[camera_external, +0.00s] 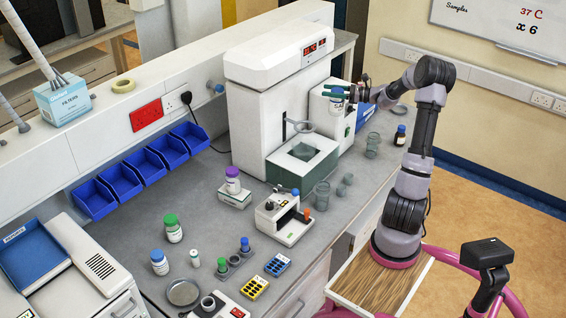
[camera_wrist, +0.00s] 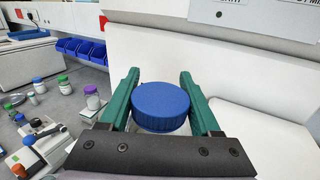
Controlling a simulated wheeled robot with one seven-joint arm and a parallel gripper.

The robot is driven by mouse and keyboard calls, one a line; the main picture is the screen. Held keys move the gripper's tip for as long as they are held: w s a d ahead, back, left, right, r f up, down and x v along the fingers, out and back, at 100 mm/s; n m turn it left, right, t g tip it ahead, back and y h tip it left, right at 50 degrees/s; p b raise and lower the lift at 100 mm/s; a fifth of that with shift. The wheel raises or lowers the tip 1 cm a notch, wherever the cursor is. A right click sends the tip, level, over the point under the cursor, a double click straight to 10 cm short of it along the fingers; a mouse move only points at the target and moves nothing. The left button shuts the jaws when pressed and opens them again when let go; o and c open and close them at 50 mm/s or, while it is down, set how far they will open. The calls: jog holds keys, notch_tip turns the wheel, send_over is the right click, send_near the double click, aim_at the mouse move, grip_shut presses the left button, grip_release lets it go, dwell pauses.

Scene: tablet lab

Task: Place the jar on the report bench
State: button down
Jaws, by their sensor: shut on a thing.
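My gripper (camera_wrist: 162,105) has its two green fingers on either side of a jar with a ribbed blue lid (camera_wrist: 161,100). The gripper is shut on this jar, and the jar's body is mostly hidden below the lid in the wrist view. In the external view my gripper (camera_external: 340,93) is at the right of the tall white machine, holding the jar (camera_external: 336,104) up above the bench. Which surface is the report bench I cannot tell; the long grey bench (camera_external: 150,210) runs through the external view.
The white machine (camera_external: 262,120) with a red display stands close beside the gripper. Glass beakers (camera_external: 322,196), a dark bottle (camera_external: 400,135), blue bins (camera_external: 143,172) and several lidded jars stand on the grey bench. A blue tray (camera_external: 30,258) lies at the lower left.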

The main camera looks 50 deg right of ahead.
aim_at(342, 91)
jog(key=shift+m+h, duration=0.3)
jog(key=shift+h, duration=0.1)
jog(key=s+d, duration=0.2)
jog(key=d, duration=0.1)
jog(key=s+d+f, duration=0.1)
jog(key=shift+d+f, duration=0.1)
jog(key=shift+d, duration=0.25)
jog(key=s+d+f+m+h, duration=0.35)
jog(key=d+f+h, duration=0.45)
jog(key=d, duration=0.8)
jog(key=s+d+f+m+h, duration=0.2)
jog(key=d+f+m+h, duration=0.3)
jog(key=d+f, duration=0.75)
jog(key=d+f+h, duration=0.1)
jog(key=d+f, duration=0.2)
jog(key=f, duration=0.5)
jog(key=shift+d, duration=0.35)
jog(key=shift+f+m, duration=0.2)
jog(key=shift+m, duration=0.15)
jog(key=shift+c, duration=1.8)
grip_release()
